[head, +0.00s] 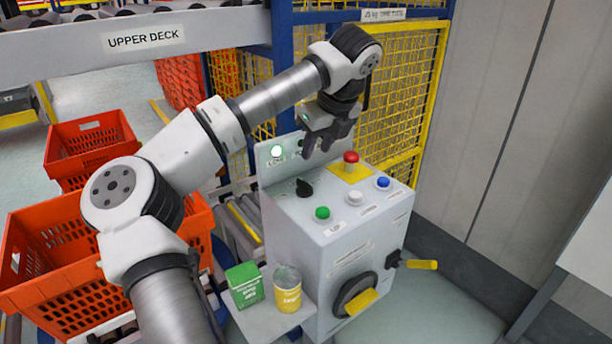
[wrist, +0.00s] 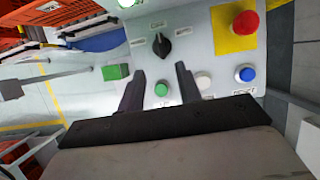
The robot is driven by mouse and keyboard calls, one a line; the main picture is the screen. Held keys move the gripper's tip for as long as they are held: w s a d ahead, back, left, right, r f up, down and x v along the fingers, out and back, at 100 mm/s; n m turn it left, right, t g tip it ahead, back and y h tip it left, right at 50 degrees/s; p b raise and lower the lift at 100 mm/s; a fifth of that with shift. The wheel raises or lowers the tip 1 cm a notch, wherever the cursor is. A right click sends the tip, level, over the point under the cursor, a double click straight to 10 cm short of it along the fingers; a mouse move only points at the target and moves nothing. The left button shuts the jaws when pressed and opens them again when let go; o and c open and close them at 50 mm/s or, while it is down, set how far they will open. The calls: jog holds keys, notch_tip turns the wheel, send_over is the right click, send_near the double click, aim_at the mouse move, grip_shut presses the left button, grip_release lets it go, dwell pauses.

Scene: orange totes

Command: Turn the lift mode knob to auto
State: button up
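The lift mode knob is a black rotary knob (head: 304,188) on the left of the grey control box's (head: 350,243) top panel. In the wrist view the knob (wrist: 160,44) stands beyond my fingertips, with small labels around it that I cannot read. Its pointer direction is not clear. My gripper (head: 320,155) hangs above the rear of the panel, apart from the knob. In the wrist view my gripper (wrist: 160,75) has its two fingers spread with nothing between them.
Beside the knob are a green button (head: 322,213), a white button (head: 355,198), a blue button (head: 382,182) and a red mushroom button (head: 351,157). A green box (head: 244,286) and a yellow can (head: 287,290) stand on a side shelf. A yellow mesh fence (head: 395,95) rises behind.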

aim_at(305, 182)
jog(key=p+x, duration=0.3)
jog(key=x, duration=0.8)
jog(key=shift+f, duration=0.15)
jog(key=shift+c, duration=0.4)
grip_shut()
